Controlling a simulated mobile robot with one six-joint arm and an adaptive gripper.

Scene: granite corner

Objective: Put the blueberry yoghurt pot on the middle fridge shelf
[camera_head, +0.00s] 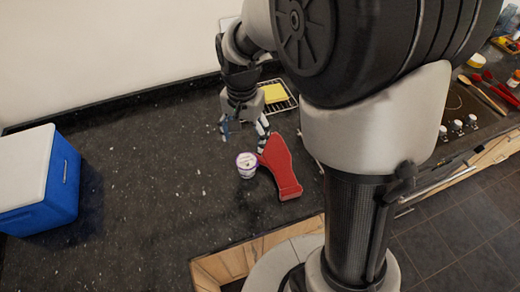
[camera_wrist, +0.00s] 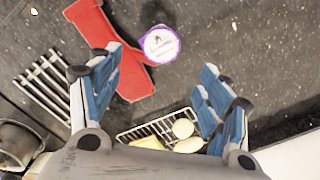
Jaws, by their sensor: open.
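The yoghurt pot (camera_head: 246,166) is small and white with a purple rim, and stands upright on the dark granite counter. In the wrist view its lid (camera_wrist: 160,45) faces me, with a purple ring around a white middle. My gripper (camera_head: 243,132) is open and empty, pointing down above the counter, behind the pot in the head view. In the wrist view the gripper's fingers (camera_wrist: 160,66) are spread wide, and the pot lies beyond their tips, not between them. No fridge or fridge shelf shows in either view.
A red flat object (camera_head: 280,168) lies close beside the pot. A wire rack (camera_head: 289,101) holds a yellow block (camera_head: 274,93); pale round items (camera_wrist: 184,128) show there too. A blue cool box (camera_head: 66,185) stands left. The counter between box and pot is clear.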

